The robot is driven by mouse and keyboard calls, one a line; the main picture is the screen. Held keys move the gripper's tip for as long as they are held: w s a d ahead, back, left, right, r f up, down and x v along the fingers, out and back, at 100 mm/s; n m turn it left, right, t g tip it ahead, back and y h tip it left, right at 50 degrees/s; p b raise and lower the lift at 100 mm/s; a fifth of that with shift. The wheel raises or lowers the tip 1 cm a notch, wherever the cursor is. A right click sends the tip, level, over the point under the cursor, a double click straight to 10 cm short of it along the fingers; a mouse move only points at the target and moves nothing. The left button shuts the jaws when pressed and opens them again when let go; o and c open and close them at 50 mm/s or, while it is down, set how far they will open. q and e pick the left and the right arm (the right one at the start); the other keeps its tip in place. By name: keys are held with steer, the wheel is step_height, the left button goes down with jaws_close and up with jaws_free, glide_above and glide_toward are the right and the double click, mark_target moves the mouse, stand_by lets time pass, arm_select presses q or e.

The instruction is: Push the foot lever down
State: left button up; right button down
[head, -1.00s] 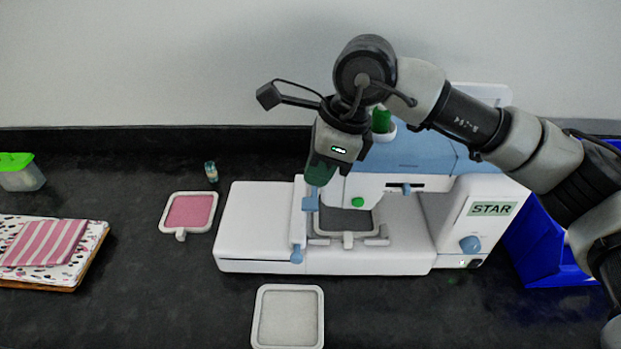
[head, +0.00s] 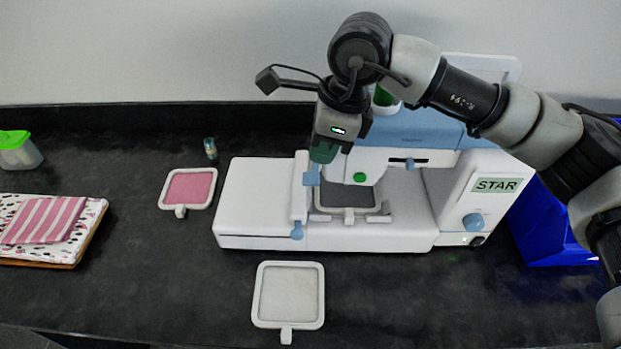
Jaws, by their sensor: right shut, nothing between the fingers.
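The white and blue sewing machine (head: 268,195) stands on the dark counter, with a STAR label on its right side. A light-blue tab (head: 312,177) shows at its left end, just left of the needle area; it may be the foot lever, but I cannot tell for sure. My right gripper (head: 323,154) points down in front of the machine head, its fingers shut and empty. Its tips look close above the tab; I cannot tell whether they touch. The gripper hides part of the machine head behind it. My left gripper is not in view.
A grey hoop (head: 347,211) sits under the machine head. A pale hoop (head: 289,266) lies in front and a pink hoop (head: 188,206) lies left, near a small bottle (head: 210,149). Folded cloth (head: 45,220) and a green-lidded box (head: 18,158) are far left. A blue bin (head: 545,225) stands right.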

mark_target(319, 179)
steer(key=shift+b+x, duration=0.5)
steer(key=shift+x, duration=1.4)
steer(key=b+x, duration=0.4)
steer(key=shift+s+d+f, duration=0.15)
steer(key=shift+s+d, duration=0.15)
steer(key=shift+d, duration=0.05)
steer(key=shift+w+d+r, duration=0.2)
steer(key=shift+d+r, duration=0.05)
steer(key=d, duration=0.1)
steer(key=d+r, duration=0.1)
steer(key=d, duration=0.1)
steer(key=shift+r, duration=0.25)
